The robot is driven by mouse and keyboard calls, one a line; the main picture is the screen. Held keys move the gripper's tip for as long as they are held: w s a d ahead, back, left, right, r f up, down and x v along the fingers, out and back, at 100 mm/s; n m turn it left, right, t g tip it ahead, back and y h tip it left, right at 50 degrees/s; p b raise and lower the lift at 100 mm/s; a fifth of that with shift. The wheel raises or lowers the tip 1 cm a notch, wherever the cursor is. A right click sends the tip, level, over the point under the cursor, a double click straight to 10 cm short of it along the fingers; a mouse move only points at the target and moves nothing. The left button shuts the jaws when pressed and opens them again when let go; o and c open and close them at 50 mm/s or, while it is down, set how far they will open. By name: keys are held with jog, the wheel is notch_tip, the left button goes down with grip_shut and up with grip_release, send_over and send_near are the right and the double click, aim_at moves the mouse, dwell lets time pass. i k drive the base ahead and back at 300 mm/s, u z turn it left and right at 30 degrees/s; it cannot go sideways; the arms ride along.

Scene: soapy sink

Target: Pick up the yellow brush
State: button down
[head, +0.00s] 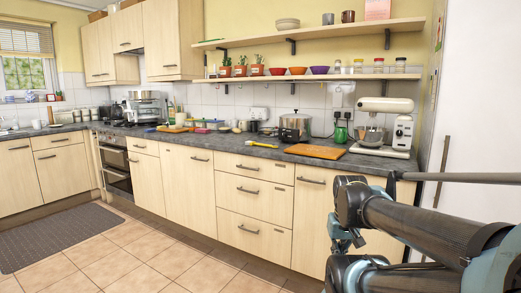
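A small yellow item with a long shape, probably the yellow brush (262,144), lies on the dark worktop near its front edge, left of the wooden board. It is too small to make out bristles. My arm reaches in from the lower right. What seems to be my gripper (342,236) is at the arm's near end, in front of the cabinets and below the worktop, well apart from the yellow item. Its fingers are not clear, and I cannot see whether it is open or shut.
Several bowls and pots line the shelf (330,76) above. The tiled floor (120,255) is clear beside a grey mat (60,240).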

aim_at(262, 145)
jog(key=z, duration=0.05)
jog(key=k, duration=0.5)
jog(key=u, duration=0.55)
jog(key=i, duration=1.7)
jog(key=z, duration=0.75)
